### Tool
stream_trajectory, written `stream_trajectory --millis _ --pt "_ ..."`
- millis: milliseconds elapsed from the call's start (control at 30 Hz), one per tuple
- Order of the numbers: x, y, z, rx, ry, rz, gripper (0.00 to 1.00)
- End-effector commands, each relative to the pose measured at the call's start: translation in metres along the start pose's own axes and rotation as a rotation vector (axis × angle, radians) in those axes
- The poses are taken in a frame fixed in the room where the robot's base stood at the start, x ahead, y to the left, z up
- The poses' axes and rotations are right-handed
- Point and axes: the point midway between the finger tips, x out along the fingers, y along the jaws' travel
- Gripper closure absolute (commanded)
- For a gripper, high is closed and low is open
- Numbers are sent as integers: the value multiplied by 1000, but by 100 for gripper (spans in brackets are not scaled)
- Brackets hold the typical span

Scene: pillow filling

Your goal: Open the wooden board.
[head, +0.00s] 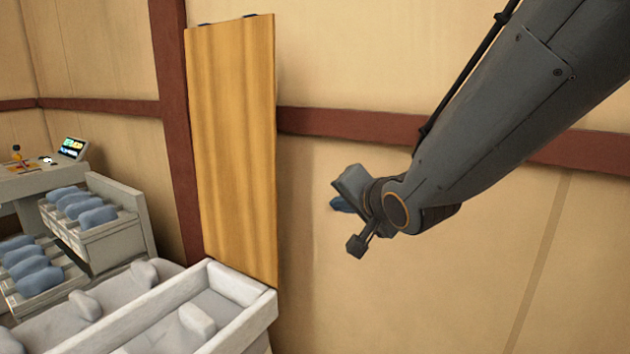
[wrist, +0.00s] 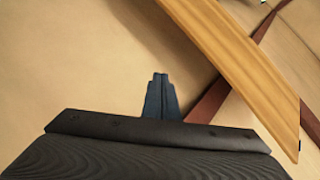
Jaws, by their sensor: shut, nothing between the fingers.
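The wooden board (head: 232,140) is a tall, light-brown panel. It stands upright against the wall in the head view, left of centre, behind the grey bin. In the wrist view the board (wrist: 245,65) runs slantwise across the upper right, apart from the fingers. My gripper (head: 340,204) is to the right of the board in the head view, with a clear gap between them. Its fingers are partly hidden behind my wrist there. In the wrist view my gripper (wrist: 158,78) is shut and empty, its fingertips together in front of the beige wall.
A grey bin (head: 245,320) with pale lumps stands below the board. Trays (head: 100,240) with several blue rolls and a control desk with a small screen (head: 72,148) are at the left. A dark red post (head: 175,130) runs up left of the board.

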Motion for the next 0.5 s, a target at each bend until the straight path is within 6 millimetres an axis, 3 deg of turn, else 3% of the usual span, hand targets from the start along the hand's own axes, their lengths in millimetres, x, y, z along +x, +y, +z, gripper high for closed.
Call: stream_trajectory --millis 33,100,167,300,400,500 --pt "0 35 2 -58 -19 103 100" --pt "-6 83 9 -155 -75 245 100" --pt "-16 122 17 -232 -144 358 100" --pt "-53 202 47 -387 -378 571 100" --pt "-84 238 70 -464 -560 651 100" --pt "-109 258 88 -508 -710 681 100"
